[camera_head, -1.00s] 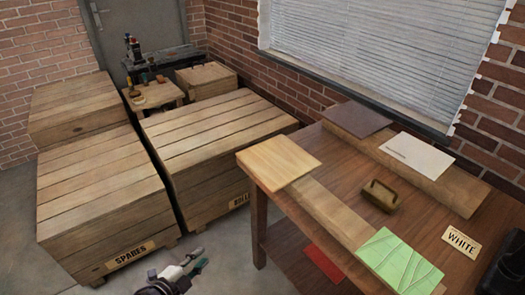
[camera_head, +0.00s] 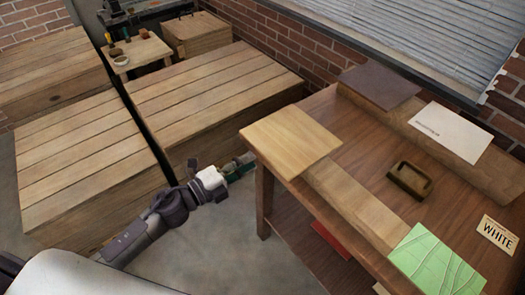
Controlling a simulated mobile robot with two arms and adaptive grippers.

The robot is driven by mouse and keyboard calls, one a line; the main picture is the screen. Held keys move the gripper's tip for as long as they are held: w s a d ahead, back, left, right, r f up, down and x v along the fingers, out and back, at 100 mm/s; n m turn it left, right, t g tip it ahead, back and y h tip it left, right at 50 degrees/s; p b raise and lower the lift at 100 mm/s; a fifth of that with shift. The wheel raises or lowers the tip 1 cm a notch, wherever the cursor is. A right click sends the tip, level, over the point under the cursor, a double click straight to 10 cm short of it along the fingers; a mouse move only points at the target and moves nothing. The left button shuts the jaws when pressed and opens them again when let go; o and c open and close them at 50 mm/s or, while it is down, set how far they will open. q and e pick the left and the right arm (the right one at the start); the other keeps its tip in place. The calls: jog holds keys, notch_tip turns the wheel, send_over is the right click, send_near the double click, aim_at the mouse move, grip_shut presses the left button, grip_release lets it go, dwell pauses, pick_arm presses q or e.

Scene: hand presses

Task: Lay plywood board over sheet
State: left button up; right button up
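A pale plywood board (camera_head: 291,141) lies flat on the near left corner of the brown table, on the end of a low wooden strip (camera_head: 352,192), and juts past the table edge. A white sheet (camera_head: 451,132) lies on a second wooden strip (camera_head: 399,118) at the back. A green sheet or block with curved pale lines (camera_head: 437,263) lies on the near strip's other end. My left gripper (camera_head: 243,165) is empty, left of the plywood board and apart from it, in front of the crate. Its finger gap is too small to read. My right gripper is not visible.
A dark brown board (camera_head: 379,87) lies left of the white sheet. A handled block (camera_head: 409,181) and a WHITE label (camera_head: 497,236) are on the table (camera_head: 455,195). A red item (camera_head: 331,240) shows on the lower shelf. Large wooden crates (camera_head: 210,95) fill the left.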

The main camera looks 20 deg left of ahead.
aim_at(262, 155)
pick_arm(q)
jog(key=x, duration=0.3)
jog(key=shift+w+d+r+p, duration=0.1)
jog(key=shift+w+d+p, duration=0.1)
jog(key=shift+w+p, duration=0.1)
jog(key=shift+w+d, duration=0.5)
jog(key=shift+w, duration=0.1)
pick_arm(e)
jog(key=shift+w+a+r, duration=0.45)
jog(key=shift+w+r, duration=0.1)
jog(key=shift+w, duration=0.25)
pick_arm(q)
jog(key=shift+c, duration=0.2)
jog(key=c, duration=0.4)
grip_shut()
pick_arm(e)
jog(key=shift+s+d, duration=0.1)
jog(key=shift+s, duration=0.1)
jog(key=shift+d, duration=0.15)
